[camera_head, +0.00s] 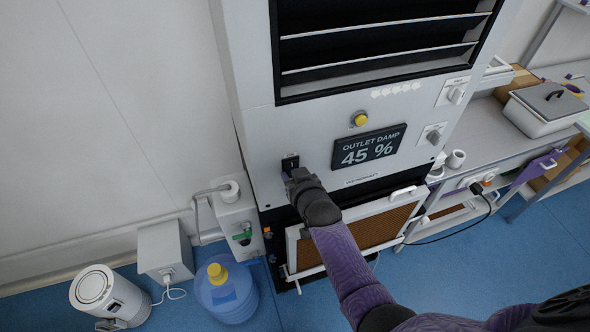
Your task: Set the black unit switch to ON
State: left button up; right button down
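The black unit switch (290,162) is a small dark plate on the white front panel of the cabinet (262,128), left of the display. Its lower part is hidden by my gripper, and I cannot read its position. My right gripper (293,178), on a purple-sleeved arm coming in from the lower right, is right at the switch. I cannot tell whether it touches it. Its fingers are hidden by the gripper body, so I cannot tell whether it is open or shut. My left gripper is not in view.
A display (369,147) reads "OUTLET DAMP 45 %", with a yellow button (359,119) above it and two knobs to its right. A framed brown filter (382,232) is below. A blue water bottle (228,297) stands on the floor at left. A bench (478,135) is at right.

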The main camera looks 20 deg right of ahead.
jog(key=shift+c, duration=1.2)
grip_release()
jog(key=p+v, duration=0.3)
jog(key=v, duration=0.7)
